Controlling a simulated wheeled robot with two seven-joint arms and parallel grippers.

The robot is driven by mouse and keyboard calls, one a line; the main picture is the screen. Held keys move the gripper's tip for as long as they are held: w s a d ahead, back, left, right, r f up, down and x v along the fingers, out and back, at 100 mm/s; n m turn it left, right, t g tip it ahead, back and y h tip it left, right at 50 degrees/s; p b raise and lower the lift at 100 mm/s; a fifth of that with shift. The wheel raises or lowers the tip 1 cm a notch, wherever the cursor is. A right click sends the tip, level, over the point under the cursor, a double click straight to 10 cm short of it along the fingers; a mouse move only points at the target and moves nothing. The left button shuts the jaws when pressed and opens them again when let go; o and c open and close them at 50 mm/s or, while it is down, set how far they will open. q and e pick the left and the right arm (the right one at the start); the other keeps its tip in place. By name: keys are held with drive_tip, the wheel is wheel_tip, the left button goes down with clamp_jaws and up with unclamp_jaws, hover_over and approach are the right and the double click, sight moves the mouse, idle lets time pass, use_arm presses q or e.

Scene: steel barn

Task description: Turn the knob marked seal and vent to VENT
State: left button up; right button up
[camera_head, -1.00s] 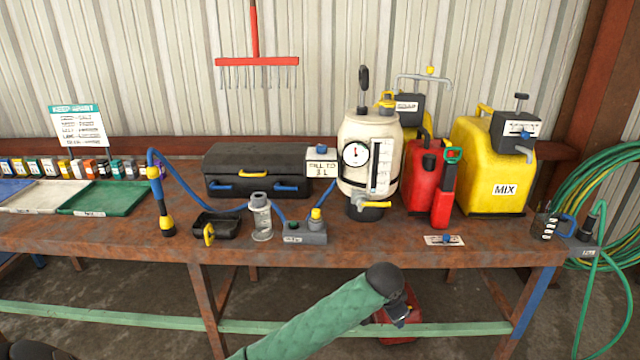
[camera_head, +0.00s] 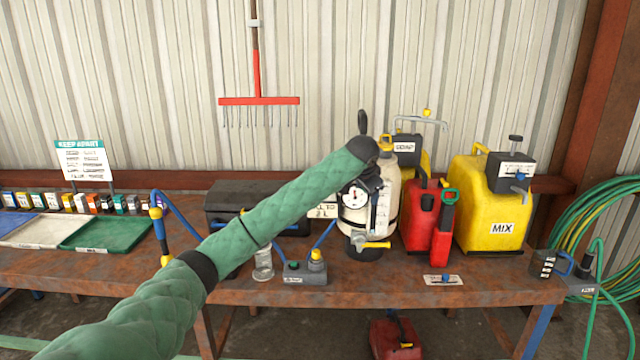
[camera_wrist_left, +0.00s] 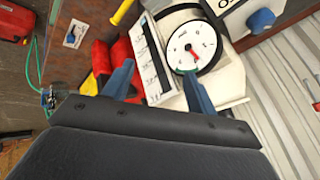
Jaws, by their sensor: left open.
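I cannot read the seal and vent marking on any knob. A blue knob (camera_head: 520,176) sits on a labelled dark box on top of the yellow MIX can. Another blue knob (camera_head: 445,279) sits on a small white plate at the bench front, also seen in the left wrist view (camera_wrist_left: 71,38). My left gripper (camera_head: 368,184) is in front of the cream tank (camera_head: 353,226), its jaws partly hidden by my arm. In the left wrist view its blue fingers (camera_wrist_left: 160,86) are apart and empty, near the tank's round gauge (camera_wrist_left: 195,47). My right gripper is not in view.
The yellow MIX can (camera_head: 484,222), a red can (camera_head: 419,218) and a soap can (camera_head: 409,150) stand right of or behind the tank. A black case (camera_head: 228,198) is partly behind my arm. A green hose (camera_head: 600,225) hangs at right.

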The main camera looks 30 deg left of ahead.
use_arm(q)
drive_tip(key=w+a+r+n+g+h+p, duration=0.1)
drive_tip(key=w+a+n+g+h+p, duration=0.15)
drive_tip(key=a, duration=1.85)
drive_tip(key=shift+n, duration=0.35)
drive_tip(key=shift+w+p+x, duration=0.2)
drive_tip(key=shift+p+x, duration=1.05)
drive_tip(key=shift+x, duration=2.25)
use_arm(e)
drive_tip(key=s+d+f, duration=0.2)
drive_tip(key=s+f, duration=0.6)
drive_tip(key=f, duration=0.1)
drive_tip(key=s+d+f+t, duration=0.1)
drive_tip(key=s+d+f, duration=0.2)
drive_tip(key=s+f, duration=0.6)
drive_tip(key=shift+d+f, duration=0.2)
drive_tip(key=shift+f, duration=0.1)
use_arm(q)
drive_tip(key=shift+a+r, duration=0.1)
drive_tip(key=c, duration=1)
